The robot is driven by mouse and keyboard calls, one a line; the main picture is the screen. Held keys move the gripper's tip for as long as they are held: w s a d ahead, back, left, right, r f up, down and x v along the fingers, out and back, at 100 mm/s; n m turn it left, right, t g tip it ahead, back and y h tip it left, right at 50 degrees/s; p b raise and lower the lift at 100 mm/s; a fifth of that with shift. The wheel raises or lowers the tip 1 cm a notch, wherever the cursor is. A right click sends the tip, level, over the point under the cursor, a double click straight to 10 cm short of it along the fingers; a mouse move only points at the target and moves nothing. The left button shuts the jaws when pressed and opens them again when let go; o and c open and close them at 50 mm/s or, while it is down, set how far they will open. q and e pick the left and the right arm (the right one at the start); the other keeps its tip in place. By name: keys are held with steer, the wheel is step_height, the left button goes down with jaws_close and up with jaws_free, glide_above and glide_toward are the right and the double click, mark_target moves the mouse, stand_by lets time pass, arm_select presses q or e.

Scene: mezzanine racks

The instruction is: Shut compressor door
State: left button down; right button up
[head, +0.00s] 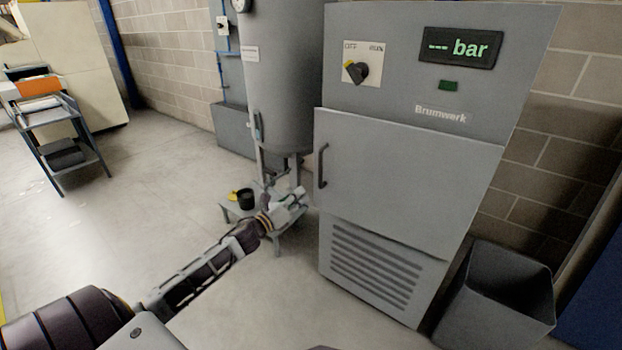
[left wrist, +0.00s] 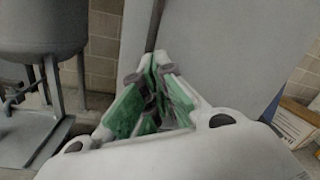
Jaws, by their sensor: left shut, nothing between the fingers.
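The compressor cabinet (head: 475,85) is grey, with a grey door (head: 400,180) in its middle. The door has a dark vertical handle (head: 322,166) near its left edge. That edge stands slightly proud of the cabinet, so the door looks a little ajar; the gap's size is unclear. My left gripper (head: 298,197) is shut and empty, just left of the door's lower left corner, below the handle. In the left wrist view its fingertips (left wrist: 153,70) meet in front of grey panels with a dark vertical strip between them. I cannot tell whether they touch. My right gripper is not in view.
A grey tank (head: 280,80) stands left of the cabinet. A grey bin (head: 500,300) stands at the cabinet's right. A cart (head: 62,130) is far left. The floor between is clear.

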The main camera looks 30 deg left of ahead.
arm_select(q)
steer(key=shift+w+a+f+m+g+y, duration=0.15)
steer(key=shift+a+f+m+y, duration=0.25)
steer(key=shift+a+m, duration=0.3)
steer(key=shift+a+f+m+g+y, duration=0.1)
steer(key=shift+a+f+m+y, duration=0.15)
steer(key=shift+a+m+y, duration=0.4)
steer(key=shift+w+a+f+m+g+y, duration=0.15)
steer(key=shift+a+f+m+y, duration=0.25)
steer(key=shift+m, duration=0.45)
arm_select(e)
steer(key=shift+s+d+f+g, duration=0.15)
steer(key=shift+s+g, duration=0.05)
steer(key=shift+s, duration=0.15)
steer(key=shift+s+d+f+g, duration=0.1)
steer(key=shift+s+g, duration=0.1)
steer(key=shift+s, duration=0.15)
arm_select(q)
steer(key=shift+r, duration=0.1)
steer(key=w+b, duration=0.3)
steer(key=w, duration=1)
steer(key=shift+w, duration=0.4)
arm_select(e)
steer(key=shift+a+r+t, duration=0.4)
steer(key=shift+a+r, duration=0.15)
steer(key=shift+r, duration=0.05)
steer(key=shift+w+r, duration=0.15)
